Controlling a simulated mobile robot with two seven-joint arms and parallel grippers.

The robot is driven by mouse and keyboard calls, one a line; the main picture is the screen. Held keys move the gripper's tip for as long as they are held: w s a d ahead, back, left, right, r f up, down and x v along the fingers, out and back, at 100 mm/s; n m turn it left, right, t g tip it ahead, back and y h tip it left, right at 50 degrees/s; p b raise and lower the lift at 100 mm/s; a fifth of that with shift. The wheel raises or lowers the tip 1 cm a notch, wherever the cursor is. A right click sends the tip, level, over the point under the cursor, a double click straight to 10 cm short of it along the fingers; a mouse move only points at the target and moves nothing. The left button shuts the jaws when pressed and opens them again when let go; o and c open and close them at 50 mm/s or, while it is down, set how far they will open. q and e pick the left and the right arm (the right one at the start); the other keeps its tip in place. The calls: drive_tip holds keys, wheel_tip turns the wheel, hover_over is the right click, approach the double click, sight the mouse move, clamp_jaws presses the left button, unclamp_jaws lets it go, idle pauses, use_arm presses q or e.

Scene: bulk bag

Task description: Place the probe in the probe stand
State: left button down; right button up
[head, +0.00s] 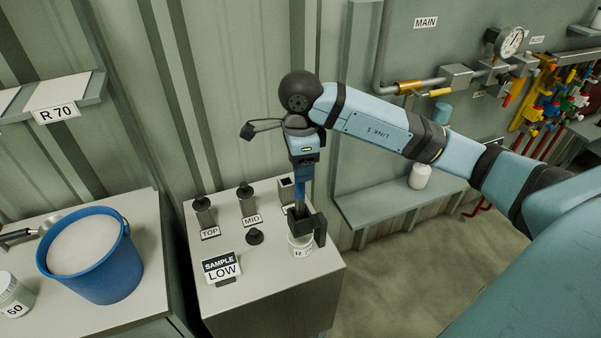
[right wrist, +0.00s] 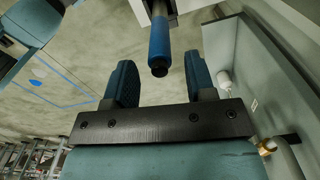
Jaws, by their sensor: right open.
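The probe (head: 300,206) stands nearly upright at the grey cabinet's front right. Its lower end meets a black bracket (head: 319,228) over a white jar labelled "R 7..." (head: 300,250); whether it enters the jar is hidden. My right gripper (head: 303,172) points down over the probe's top. In the right wrist view the open fingers (right wrist: 162,84) lie either side of the probe's blue grip and black end (right wrist: 158,48); contact cannot be told. A third square holder (head: 286,190) looks open on top. My left gripper is out of view.
A blue bucket (head: 105,270) of pale material stands on the left table. Pipes and valves (head: 545,95) and a shelf (head: 390,201) line the right wall.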

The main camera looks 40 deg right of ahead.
wheel_tip(320, 180, up, 9)
drive_tip(key=shift+f, duration=0.1)
drive_tip(key=s+a+f+m+y, duration=0.2)
drive_tip(key=a+m+y, duration=0.1)
drive_tip(key=a+y, duration=0.4)
drive_tip(key=s+a+f+m+g+y, duration=0.1)
drive_tip(key=s+a+f+m+y, duration=0.15)
drive_tip(key=a+y, duration=0.4)
drive_tip(key=s+a+f+m+y, duration=0.2)
drive_tip(key=s+a+y, duration=0.1)
drive_tip(key=a+y, duration=0.45)
drive_tip(key=w+d+f+m+t+h, duration=0.1)
drive_tip(key=d+f+m+t+h, duration=0.2)
drive_tip(key=f+m+t+h, duration=0.75)
drive_tip(key=w+d+f+m+t, duration=0.25)
drive_tip(key=m+t, duration=0.55)
drive_tip(key=m, duration=1)
drive_tip(key=s+d+f+m+g+h, duration=0.1)
drive_tip(key=s+f+m+g+h, duration=0.2)
drive_tip(key=s+f+m, duration=0.2)
drive_tip(key=s+d+f+m+g+h, duration=0.2)
drive_tip(key=s+f, duration=0.7)
drive_tip(key=f, duration=0.5)
drive_tip(key=m+g+h, duration=0.1)
drive_tip(key=m+h, duration=0.1)
drive_tip(key=m, duration=0.1)
drive_tip(key=shift+d+f, duration=0.2)
drive_tip(key=shift+d, duration=0.05)
